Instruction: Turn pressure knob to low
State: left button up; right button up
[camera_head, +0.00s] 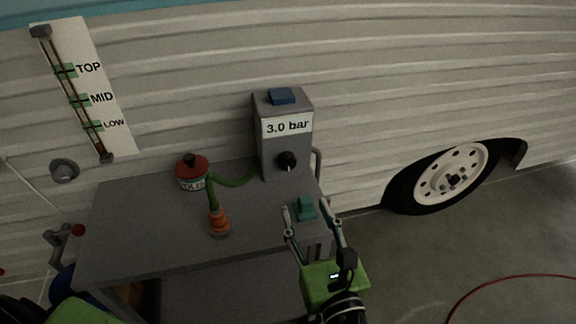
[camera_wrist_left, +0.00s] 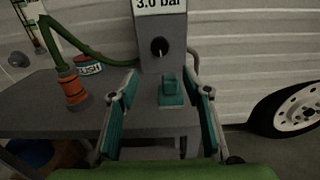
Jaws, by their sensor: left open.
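The black pressure knob (camera_head: 287,161) is on the front of a grey box (camera_head: 270,150) whose label (camera_head: 287,126) reads "3.0 bar". It also shows in the left wrist view (camera_wrist_left: 159,46), with a small pale mark on its lower part. My left gripper (camera_head: 304,206) is open and empty, in front of and below the knob, apart from it. In the left wrist view the knob lies ahead, between and above the two spread fingers (camera_wrist_left: 160,95). My right gripper is not seen.
A teal block (camera_head: 306,209) stands on the grey table (camera_head: 150,225) in front of the box, between my fingers in view. A green hose runs from the box to an orange nozzle (camera_head: 219,224); a red-lidded can (camera_head: 192,172) is beside it. A blue button (camera_head: 282,96) tops the box.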

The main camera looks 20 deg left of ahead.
aim_at(288, 166)
pick_arm(q)
jog(key=b+x, duration=0.2)
jog(key=x, duration=1)
jog(key=shift+w+a, duration=0.35)
jog(key=shift+w, duration=0.1)
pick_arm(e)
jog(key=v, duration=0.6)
pick_arm(q)
jog(key=shift+c, duration=0.3)
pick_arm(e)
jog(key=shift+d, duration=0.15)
pick_arm(q)
jog(key=shift+r, duration=0.1)
jog(key=c, duration=1)
